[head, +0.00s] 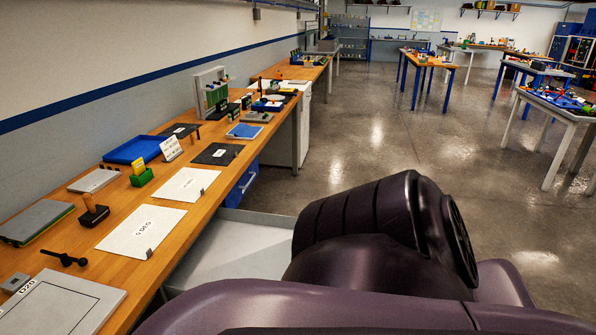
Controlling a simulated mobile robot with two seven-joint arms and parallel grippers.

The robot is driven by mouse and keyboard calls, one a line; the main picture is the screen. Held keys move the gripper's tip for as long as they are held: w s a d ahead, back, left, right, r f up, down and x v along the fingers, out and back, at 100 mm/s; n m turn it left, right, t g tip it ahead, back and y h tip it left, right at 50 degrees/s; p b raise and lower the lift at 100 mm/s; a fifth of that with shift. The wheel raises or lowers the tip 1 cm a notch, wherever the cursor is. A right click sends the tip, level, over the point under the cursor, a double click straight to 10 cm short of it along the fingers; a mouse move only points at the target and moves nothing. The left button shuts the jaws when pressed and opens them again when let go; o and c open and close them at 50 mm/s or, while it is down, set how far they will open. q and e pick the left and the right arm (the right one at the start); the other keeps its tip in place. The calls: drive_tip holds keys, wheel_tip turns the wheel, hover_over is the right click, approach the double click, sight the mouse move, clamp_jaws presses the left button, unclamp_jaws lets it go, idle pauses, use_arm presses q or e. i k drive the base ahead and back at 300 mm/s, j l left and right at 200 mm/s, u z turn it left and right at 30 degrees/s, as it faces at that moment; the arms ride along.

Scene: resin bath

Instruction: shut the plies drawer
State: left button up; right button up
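A pale grey open drawer (225,257) sticks out from under the front edge of the wooden bench on the left. Its flat inside looks empty where I can see it. My dark purple arm hides its right part and front, so I see no handle or label and cannot tell whether it is the plies drawer. Neither of my grippers is in view.
The long wooden bench (150,232) runs along the left wall, with white sheets (186,184), a blue tray (136,149) and small blocks on top. A blue unit (243,184) stands under the bench beyond the drawer. The floor (390,150) to the right is clear.

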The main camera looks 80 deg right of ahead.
sight(236, 243)
drive_tip(key=z, duration=2.55)
drive_tip(key=k+l, duration=0.05)
